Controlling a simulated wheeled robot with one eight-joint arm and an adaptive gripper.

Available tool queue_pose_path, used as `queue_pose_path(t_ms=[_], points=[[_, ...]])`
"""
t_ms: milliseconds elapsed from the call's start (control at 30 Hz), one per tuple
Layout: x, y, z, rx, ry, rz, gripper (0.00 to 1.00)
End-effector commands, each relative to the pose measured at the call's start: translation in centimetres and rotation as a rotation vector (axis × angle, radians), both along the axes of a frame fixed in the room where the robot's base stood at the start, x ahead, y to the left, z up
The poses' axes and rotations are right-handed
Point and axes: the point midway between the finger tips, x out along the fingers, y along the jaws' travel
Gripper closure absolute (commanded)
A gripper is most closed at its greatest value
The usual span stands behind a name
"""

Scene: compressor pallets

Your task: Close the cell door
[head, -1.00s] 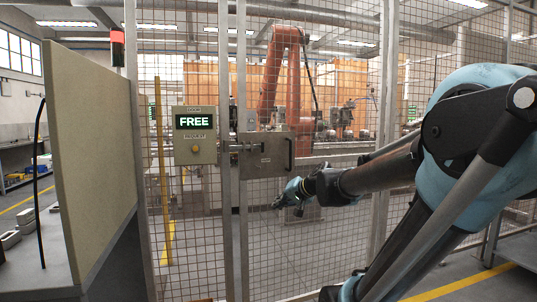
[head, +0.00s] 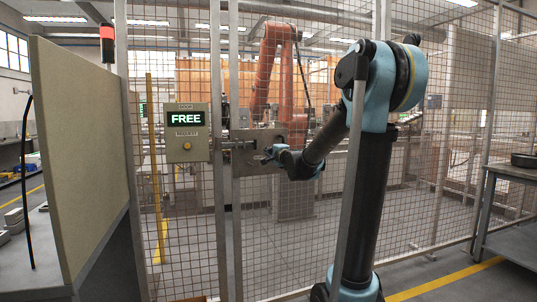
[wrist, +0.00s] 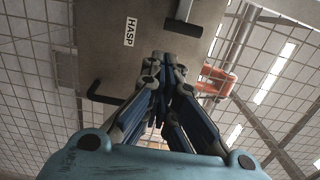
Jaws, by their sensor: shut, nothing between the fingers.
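The cell door is a wire mesh panel with an upright metal edge post (head: 236,220), close beside the fixed post (head: 218,220); I cannot tell how wide the gap is. A grey hasp plate (head: 250,163) with a bolt sits on the door edge. In the wrist view the plate (wrist: 105,45) reads HASP and has a black bar handle (wrist: 104,98). My gripper (head: 268,154) is shut and empty, in front of the plate's right part. In the wrist view its fingers (wrist: 160,80) are beside the handle; contact is unclear. The arm hides the handle in the head view.
A control box (head: 187,133) left of the posts shows FREE. A beige panel (head: 80,150) stands at the left. An orange robot (head: 285,75) is behind the mesh. A dark table (head: 512,185) stands at the right. The floor before the fence is clear.

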Motion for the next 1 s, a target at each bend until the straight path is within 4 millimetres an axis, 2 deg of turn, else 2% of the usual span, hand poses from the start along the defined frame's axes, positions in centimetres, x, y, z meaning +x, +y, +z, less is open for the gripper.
queue_pose_path(t_ms=[700, 1000], points=[[9.3, 3.5, 0.0, -0.002, 0.0, 0.002, 1.0], [11.5, 4.3, 0.0, -0.002, 0.0, 0.002, 1.0]])
